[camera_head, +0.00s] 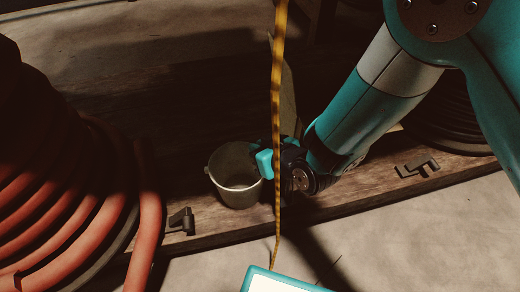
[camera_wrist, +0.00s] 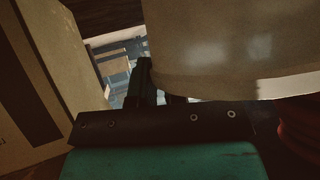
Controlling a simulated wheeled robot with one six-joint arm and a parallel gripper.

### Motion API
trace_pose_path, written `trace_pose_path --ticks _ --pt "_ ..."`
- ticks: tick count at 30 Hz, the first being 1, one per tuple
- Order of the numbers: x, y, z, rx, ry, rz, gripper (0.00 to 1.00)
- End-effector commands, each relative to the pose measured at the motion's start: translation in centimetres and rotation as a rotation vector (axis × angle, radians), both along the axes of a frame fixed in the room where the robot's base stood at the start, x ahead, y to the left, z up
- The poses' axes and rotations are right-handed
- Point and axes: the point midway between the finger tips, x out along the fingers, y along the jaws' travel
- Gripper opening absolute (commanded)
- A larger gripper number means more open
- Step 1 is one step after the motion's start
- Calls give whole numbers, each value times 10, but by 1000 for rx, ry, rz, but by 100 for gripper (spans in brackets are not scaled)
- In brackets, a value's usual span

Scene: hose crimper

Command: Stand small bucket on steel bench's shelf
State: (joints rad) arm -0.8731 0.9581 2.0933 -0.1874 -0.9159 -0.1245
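The small bucket (camera_head: 228,190) is pale grey and stands roughly upright over the dark wooden board, its open mouth facing up. My gripper (camera_head: 266,163) is at the bucket's right side, and its teal finger overlaps the right rim. In the wrist view the bucket (camera_wrist: 235,45) fills the upper right, very close. One dark finger of my gripper (camera_wrist: 160,90) stands just left of the bucket's wall; the other is mostly hidden behind it. Whether the fingers press on the wall cannot be told. I cannot identify the steel bench or its shelf in these frames.
A large coil of red hose (camera_head: 75,215) is close on the left. A yellow strap (camera_head: 279,80) hangs in front of my gripper. Dark brackets (camera_head: 181,221) sit along the wooden board's (camera_head: 340,203) front edge. A dark coil (camera_head: 455,115) lies at the right.

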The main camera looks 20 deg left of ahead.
Motion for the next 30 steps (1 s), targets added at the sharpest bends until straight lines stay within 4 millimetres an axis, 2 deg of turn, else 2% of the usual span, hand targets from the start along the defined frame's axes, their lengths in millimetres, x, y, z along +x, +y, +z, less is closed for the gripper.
trace_pose_path --ticks 1,2,3,14,22,30 --pt "0 0 0 -1 1 0 24" --pt "0 0 0 -1 1 0 31" --pt "0 0 0 -1 1 0 32" --pt "-4 -6 7 -2 0 1 32" --pt "-28 -46 38 -1 2 -4 32" --pt "-49 -80 56 -1 1 -2 32"
